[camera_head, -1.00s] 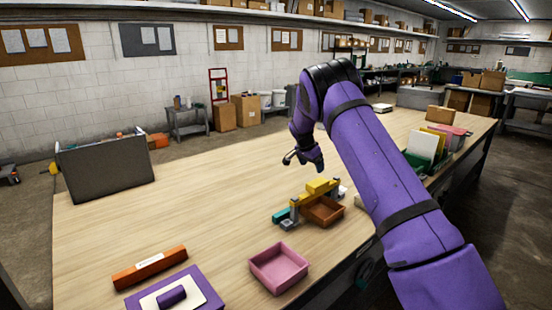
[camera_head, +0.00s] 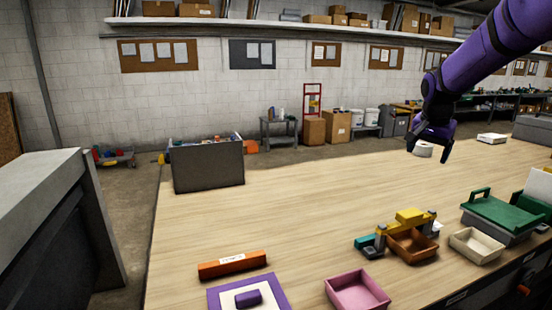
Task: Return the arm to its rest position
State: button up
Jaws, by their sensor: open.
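My purple arm (camera_head: 497,47) reaches in from the upper right corner, raised above the wooden workbench. My gripper (camera_head: 428,152) hangs from its end, dark and pointing down over the far right part of the bench. Its jaws are open and I see nothing held between them.
On the workbench (camera_head: 290,215) are a grey bin (camera_head: 208,166), an orange block (camera_head: 232,264), a purple-bordered mat (camera_head: 277,302), a pink tray (camera_head: 357,292), a brown tray (camera_head: 412,247) by a yellow-topped fixture, a cream tray (camera_head: 477,245) and a green-handled item (camera_head: 505,212). The bench middle is clear.

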jog(key=s+a+r+n, duration=0.1)
jog(key=s+a+r, duration=0.15)
jog(key=s, duration=0.35)
jog(key=s+a+r+n, duration=0.1)
jog(key=s+r+n, duration=0.15)
jog(key=s, duration=0.35)
jog(key=s+a+n+t, duration=0.1)
jog(key=s+a+n, duration=0.2)
jog(key=s, duration=1)
jog(key=s+a+f+n+t+y, duration=0.1)
jog(key=s+a+n, duration=0.2)
jog(key=s, duration=1)
jog(key=shift+s+a+f+y, duration=0.2)
jog(key=shift+a+f+y, duration=0.1)
jog(key=shift+a, duration=0.2)
jog(key=shift+c, duration=0.5)
